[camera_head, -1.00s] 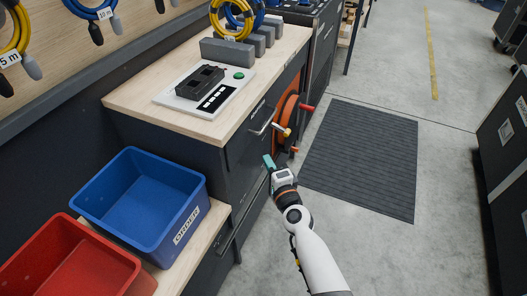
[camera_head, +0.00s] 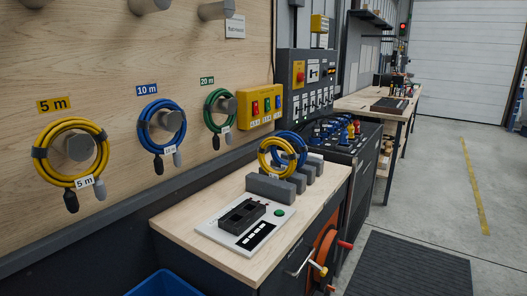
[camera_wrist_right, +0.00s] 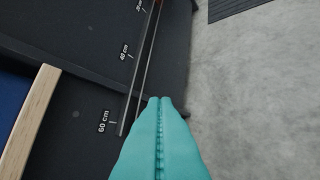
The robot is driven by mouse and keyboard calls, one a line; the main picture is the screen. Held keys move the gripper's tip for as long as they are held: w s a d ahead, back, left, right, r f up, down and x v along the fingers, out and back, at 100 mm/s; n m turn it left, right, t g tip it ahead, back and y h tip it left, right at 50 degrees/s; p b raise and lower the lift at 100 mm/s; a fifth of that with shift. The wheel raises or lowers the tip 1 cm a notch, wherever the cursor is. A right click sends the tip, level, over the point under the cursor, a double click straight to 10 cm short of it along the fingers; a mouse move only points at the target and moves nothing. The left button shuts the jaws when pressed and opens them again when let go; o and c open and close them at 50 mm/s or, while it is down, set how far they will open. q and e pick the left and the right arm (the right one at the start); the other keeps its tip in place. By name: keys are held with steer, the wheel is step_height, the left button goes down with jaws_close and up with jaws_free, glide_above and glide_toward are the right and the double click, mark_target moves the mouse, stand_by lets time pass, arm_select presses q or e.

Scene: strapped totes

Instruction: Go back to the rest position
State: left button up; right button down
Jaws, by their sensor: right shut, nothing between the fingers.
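My right gripper (camera_wrist_right: 160,103) shows in the right wrist view as two teal fingers pressed together with nothing between them. It points along the dark cabinet front (camera_wrist_right: 95,35), above the grey floor. In the head view now, neither of my arms is in the picture. My left gripper is in none of the views.
The wooden-topped bench (camera_head: 180,225) carries a tester board (camera_head: 245,226) and grey blocks (camera_head: 270,189) with coiled cables. More coiled cables (camera_head: 103,146) hang on the wall panel. A blue tote (camera_head: 165,285) shows at the bottom edge.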

steer(key=s+d+f+n+g+h+p, duration=0.1)
steer(key=s+d+f+n+g, duration=0.2)
steer(key=s, duration=0.8)
steer(key=s+d+f+n+g+h+p, duration=0.1)
steer(key=s+d+f+n+g, duration=0.2)
steer(key=s+f, duration=0.4)
steer(key=s+d+f+n+g+p, duration=0.1)
steer(key=s+d+f+n+g, duration=0.2)
steer(key=s, duration=1.2)
step_height(320, 180, down, 2)
steer(key=shift+s+d+n+h, duration=0.3)
steer(key=shift+s+d+h, duration=0.1)
steer(key=shift+d, duration=0.4)
